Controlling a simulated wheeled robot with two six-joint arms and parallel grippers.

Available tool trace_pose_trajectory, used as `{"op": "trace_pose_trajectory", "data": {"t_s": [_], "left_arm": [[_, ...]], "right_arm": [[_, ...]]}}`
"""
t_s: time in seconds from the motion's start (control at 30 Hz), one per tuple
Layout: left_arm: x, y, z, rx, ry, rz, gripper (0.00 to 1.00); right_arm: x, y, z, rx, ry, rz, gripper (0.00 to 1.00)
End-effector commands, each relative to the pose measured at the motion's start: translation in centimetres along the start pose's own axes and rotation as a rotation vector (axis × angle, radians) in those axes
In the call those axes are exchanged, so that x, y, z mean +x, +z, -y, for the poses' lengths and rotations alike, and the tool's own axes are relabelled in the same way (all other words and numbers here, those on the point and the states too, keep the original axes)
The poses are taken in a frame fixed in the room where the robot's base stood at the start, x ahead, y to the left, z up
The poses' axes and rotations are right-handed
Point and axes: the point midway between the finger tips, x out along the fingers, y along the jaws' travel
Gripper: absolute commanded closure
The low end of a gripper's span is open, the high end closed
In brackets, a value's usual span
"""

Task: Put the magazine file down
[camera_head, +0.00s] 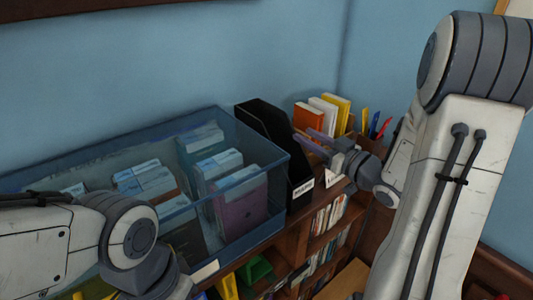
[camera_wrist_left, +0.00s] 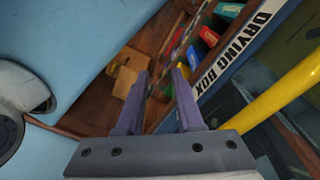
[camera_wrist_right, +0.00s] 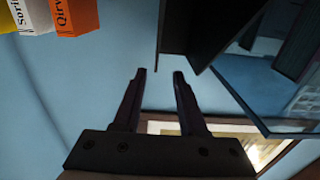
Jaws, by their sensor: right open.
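The black magazine file (camera_head: 272,140) stands upright on top of the wood bookcase, just right of the blue clear box, with a white label low on its front. In the right wrist view its dark panels (camera_wrist_right: 197,30) show beyond the fingers. My right gripper (camera_head: 308,142) is open beside the file's right side, with nothing between its fingers (camera_wrist_right: 159,72). In the head view I cannot tell whether a finger touches the file. My left gripper (camera_wrist_left: 161,72) is open and empty, pointing down past the bookcase; its fingers are hidden in the head view.
The blue clear box (camera_head: 268,172) holds several cartons and fills the left of the top. Orange, white and yellow books (camera_head: 325,112) and a pen holder stand right of the file. Shelves below hold books (camera_head: 328,215). A cardboard box (camera_wrist_left: 127,68) lies low down.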

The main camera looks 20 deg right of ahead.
Motion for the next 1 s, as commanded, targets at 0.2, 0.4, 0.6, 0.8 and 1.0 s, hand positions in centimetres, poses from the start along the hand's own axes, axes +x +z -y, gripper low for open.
{"op": "trace_pose_trajectory", "data": {"t_s": [0.2,0.4,0.6,0.8,1.0], "left_arm": [[-0.2,0.0,0.0,0.0,0.0,0.0,0.64],[-0.3,0.0,0.0,0.001,0.0,0.0,0.64],[-0.9,0.0,-0.1,0.001,0.0,0.0,0.64],[-1.1,-0.1,-0.1,0.002,0.0,0.0,0.64],[-1.0,-0.1,-0.1,0.002,0.0,0.0,0.64]], "right_arm": [[3.0,0.0,-0.4,0.0,0.004,0.001,0.59],[4.5,0.0,-0.6,0.001,0.008,0.0,0.59],[7.5,-0.2,-0.7,0.001,0.005,0.001,0.59],[9.4,-0.1,-0.7,0.0,0.005,0.001,0.59],[9.5,-0.1,-0.7,0.0,0.006,0.001,0.59]]}}
